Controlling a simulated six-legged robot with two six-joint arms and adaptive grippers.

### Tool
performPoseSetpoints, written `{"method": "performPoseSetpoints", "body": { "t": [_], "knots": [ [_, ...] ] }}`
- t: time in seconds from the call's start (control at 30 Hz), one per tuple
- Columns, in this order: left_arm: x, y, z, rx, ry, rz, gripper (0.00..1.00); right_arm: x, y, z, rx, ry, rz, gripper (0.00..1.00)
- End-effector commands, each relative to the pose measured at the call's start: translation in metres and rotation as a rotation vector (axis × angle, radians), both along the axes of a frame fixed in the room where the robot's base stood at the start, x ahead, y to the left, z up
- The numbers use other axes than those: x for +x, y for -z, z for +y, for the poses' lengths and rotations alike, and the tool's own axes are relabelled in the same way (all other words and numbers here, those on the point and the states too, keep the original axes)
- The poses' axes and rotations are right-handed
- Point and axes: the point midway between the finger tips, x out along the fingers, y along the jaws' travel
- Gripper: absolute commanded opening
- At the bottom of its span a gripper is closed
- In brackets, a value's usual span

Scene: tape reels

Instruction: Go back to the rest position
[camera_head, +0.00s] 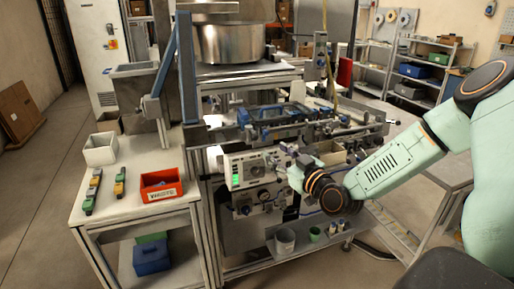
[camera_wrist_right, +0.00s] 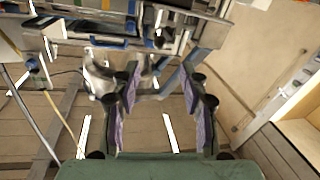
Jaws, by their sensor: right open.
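My right arm comes in from the right in the head view. Its gripper (camera_head: 292,168) is in front of the machine, near the control panel (camera_head: 250,168) with a green-lit display. In the right wrist view the gripper (camera_wrist_right: 160,95) has its two purple-padded fingers spread apart, with nothing between them. I cannot tell from the pictures whether the fingers touch the machine. My left gripper is not in view.
A side table at left holds a red bin (camera_head: 161,186), a white bin (camera_head: 100,149) and small green and yellow parts (camera_head: 91,192). Cups (camera_head: 285,241) stand on the machine's low shelf. A metal bowl (camera_head: 230,43) is behind. Floor at far left (camera_head: 40,200) is clear.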

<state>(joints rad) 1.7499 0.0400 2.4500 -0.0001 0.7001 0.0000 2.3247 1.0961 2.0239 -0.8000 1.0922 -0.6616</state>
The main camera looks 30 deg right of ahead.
Motion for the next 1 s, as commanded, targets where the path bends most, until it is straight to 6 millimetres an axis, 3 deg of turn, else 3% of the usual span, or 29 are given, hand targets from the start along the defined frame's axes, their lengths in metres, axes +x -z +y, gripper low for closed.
{"method": "performPoseSetpoints", "body": {
  "t": [0.3, 0.47, 0.77, 0.87, 1.0],
  "knots": [
    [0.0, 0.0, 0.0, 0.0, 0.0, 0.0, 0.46, 0.0, 0.002, 0.0, 0.041, -0.002, 0.009, 0.44],
    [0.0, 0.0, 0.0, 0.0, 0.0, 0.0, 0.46, -0.008, 0.03, 0.01, 0.269, 0.031, 0.135, 0.44],
    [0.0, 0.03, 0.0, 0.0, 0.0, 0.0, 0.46, -0.051, 0.14, 0.082, 0.515, 0.055, 0.525, 0.44],
    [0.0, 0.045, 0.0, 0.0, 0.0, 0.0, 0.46, -0.081, 0.187, 0.108, 0.551, 0.077, 0.68, 0.44],
    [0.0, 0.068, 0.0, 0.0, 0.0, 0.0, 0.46, -0.136, 0.255, 0.141, 0.562, 0.127, 0.909, 0.44]
  ]
}}
